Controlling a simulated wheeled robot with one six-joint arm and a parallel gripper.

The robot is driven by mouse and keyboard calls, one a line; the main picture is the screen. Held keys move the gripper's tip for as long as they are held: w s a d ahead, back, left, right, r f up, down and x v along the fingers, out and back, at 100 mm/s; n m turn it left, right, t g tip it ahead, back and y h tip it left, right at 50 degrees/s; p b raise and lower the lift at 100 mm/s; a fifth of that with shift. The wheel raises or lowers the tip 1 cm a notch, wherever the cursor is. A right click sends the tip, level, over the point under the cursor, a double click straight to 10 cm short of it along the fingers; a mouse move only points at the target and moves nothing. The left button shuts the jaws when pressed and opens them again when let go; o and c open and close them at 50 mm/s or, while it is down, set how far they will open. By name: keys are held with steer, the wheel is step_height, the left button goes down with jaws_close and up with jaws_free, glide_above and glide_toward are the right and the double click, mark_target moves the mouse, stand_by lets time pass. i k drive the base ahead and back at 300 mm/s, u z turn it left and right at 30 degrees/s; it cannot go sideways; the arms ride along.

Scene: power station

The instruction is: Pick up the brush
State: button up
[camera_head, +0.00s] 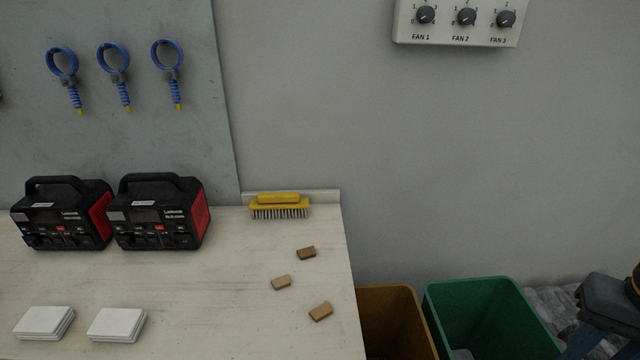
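The brush (279,207) has a yellow handle and body with dark bristles pointing down. It rests at the back edge of the pale workbench (220,290), near its right end, close to the wall ledge. Nothing covers it. A dark part at the lower right edge seems to be a piece of my arm, but my gripper's fingers do not show.
Three small brown blocks (281,282) lie in front of the brush. Two black-red power units (160,212) stand left, with white stacks (117,325) in front. Brown (395,315) and green (488,312) bins stand right of the bench. A fan panel (460,20) hangs above.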

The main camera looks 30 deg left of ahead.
mark_target(274, 205)
steer(key=z, duration=0.95)
steer(key=k, duration=1.35)
steer(key=u, duration=1.5)
steer(key=i, duration=0.45)
